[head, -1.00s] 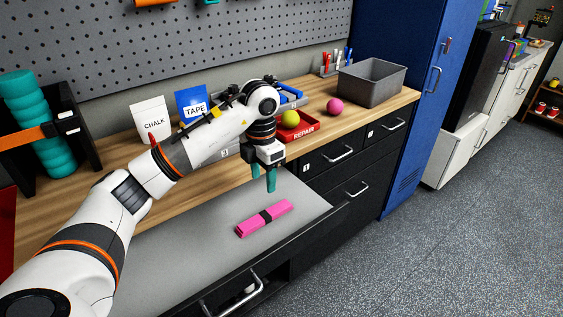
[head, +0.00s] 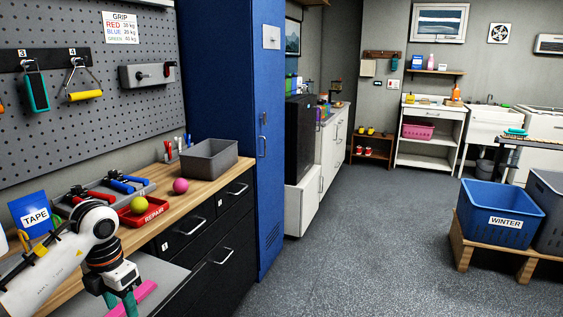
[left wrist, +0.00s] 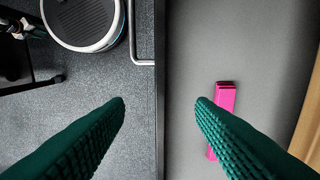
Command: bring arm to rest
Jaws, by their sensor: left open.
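My left gripper (head: 120,304) is at the lower left of the head view, over the open grey drawer (head: 163,272). Its teal fingers are apart and empty in the left wrist view (left wrist: 160,106).
The wooden bench top (head: 203,186) holds a red REPAIR tray (head: 140,213), a yellow-green ball (head: 138,204), a pink ball (head: 180,185) and a grey bin (head: 209,160). A blue cabinet (head: 235,110) stands beyond. The floor (head: 360,240) at centre is clear; a blue WINTER crate (head: 500,212) stands right.

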